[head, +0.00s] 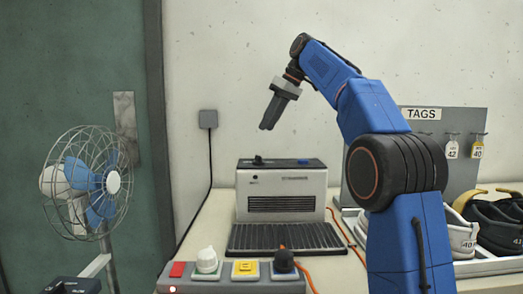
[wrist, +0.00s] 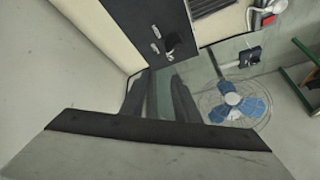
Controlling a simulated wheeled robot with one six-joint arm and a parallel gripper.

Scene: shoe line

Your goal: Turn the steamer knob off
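The steamer (head: 282,205) is a pale grey box with a front grille and a dark top on the bench in the head view. Its black knob (head: 258,160) stands at the left of the top. In the wrist view, the knob (wrist: 173,43) shows on the dark steamer top (wrist: 135,14), beside small white marks. The knob's exact setting is too small to read.
A control box (head: 230,286) with coloured buttons and knobs lies in front of the steamer's black ribbed tray (head: 286,237). A caged fan (head: 88,183) stands left. A tag board (head: 455,123) and shoes (head: 495,225) are at right. An orange cable crosses the bench.

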